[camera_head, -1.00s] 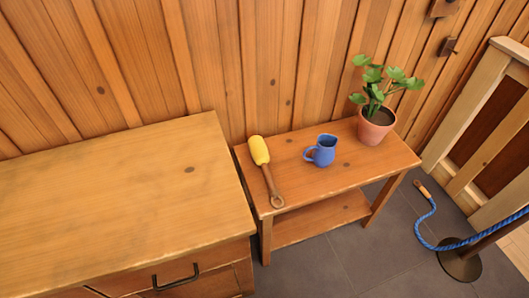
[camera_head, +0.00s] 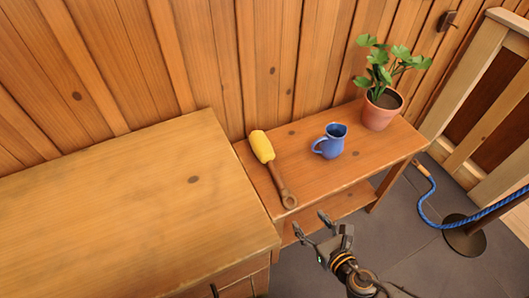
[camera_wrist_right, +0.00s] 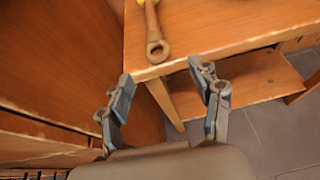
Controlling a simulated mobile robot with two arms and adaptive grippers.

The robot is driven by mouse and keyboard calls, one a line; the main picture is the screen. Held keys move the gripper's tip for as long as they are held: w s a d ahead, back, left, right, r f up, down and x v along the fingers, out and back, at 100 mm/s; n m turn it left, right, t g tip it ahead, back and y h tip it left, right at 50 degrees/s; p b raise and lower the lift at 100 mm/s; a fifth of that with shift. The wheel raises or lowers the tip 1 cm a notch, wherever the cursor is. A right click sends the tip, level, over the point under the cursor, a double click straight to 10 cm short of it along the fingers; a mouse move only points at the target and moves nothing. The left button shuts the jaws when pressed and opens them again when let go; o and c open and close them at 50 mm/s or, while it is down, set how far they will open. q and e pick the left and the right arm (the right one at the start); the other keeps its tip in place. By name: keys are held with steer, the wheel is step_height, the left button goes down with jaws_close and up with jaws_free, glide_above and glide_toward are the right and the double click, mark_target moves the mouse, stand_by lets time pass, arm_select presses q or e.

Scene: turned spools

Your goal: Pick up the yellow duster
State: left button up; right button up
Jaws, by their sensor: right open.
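The yellow duster (camera_head: 262,147) lies on the small side table (camera_head: 320,176), its yellow head toward the wall and its brown handle (camera_head: 283,188) toward the front edge. In the right wrist view the handle's ringed end (camera_wrist_right: 157,47) shows near the table's front corner; the yellow head is mostly cut off at the top. My right gripper (camera_head: 313,228) is open and empty, in front of the table's front edge and apart from the handle. In the right wrist view its fingers (camera_wrist_right: 163,88) are spread, below the handle end. My left gripper is out of view.
A blue jug (camera_head: 330,141) stands right of the duster, and a potted plant (camera_head: 380,109) stands farther right. A larger wooden cabinet (camera_head: 120,215) adjoins on the left. A wooden wall (camera_head: 220,55) rises behind. A blue rope (camera_head: 428,215) hangs at the right.

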glide_toward(288, 197)
steer(key=w+f, duration=0.2)
steer(key=w, duration=0.1)
steer(key=shift+a+x, duration=0.2)
steer(key=shift+x, duration=1.05)
steer(key=shift+a+x, duration=0.25)
steer(key=shift+x, duration=0.95)
steer(key=shift+r, duration=0.2)
steer(key=shift+s, duration=0.1)
steer(key=shift+c, duration=0.4)
steer(key=c, duration=1.1)
steer(key=shift+c, duration=0.4)
steer(key=shift+r, duration=0.2)
